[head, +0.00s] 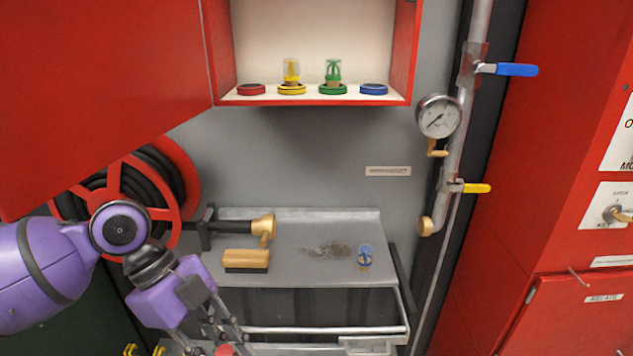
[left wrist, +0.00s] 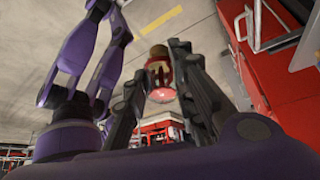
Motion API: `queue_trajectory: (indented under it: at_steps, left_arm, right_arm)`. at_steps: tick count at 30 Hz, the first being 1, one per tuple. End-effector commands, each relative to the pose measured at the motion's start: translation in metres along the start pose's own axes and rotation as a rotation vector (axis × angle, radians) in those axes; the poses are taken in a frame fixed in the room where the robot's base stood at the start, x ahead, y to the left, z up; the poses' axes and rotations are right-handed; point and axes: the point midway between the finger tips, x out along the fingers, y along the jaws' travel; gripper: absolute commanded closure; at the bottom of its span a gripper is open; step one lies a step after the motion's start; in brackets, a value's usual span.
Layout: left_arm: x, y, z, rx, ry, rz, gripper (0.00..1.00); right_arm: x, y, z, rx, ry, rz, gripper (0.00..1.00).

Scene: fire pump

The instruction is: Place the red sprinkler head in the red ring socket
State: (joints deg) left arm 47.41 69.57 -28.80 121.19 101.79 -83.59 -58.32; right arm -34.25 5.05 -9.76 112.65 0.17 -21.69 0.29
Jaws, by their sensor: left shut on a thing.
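My left gripper (head: 228,342) is low in the head view and shut on the red sprinkler head (head: 225,350), which is mostly cut off by the bottom edge. In the left wrist view the sprinkler head (left wrist: 160,72) sits between the fingertips (left wrist: 163,82), with its red frame and a brassy end showing. The red ring socket (head: 251,90) is empty, at the left end of the shelf in the open red cabinet, well above the gripper. My right gripper is not recognisable in either view.
Yellow (head: 291,76) and green (head: 333,76) sprinkler heads stand in their rings; the blue ring (head: 373,89) is empty. A blue sprinkler head (head: 365,257), brush (head: 246,260) and nozzle (head: 262,228) lie on the grey bench (head: 310,281). The open cabinet door (head: 100,90) hangs at left.

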Motion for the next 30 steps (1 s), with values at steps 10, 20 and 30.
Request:
queue_trajectory:
  at_steps: [10, 20, 30]
  left_arm:
    - [0.001, 0.001, 0.023, -0.353, -0.001, -0.198, 1.00]
    - [-0.006, -0.018, 0.052, -0.876, 0.001, -0.511, 1.00]
    - [-0.033, -0.051, 0.062, -1.408, 0.008, -0.823, 1.00]
  right_arm:
    - [0.003, -0.004, -0.011, 0.006, 0.019, -0.004, 0.60]
    - [0.003, -0.007, -0.015, 0.012, 0.021, -0.009, 0.60]
    - [0.000, -0.005, -0.013, 0.000, 0.011, -0.013, 0.60]
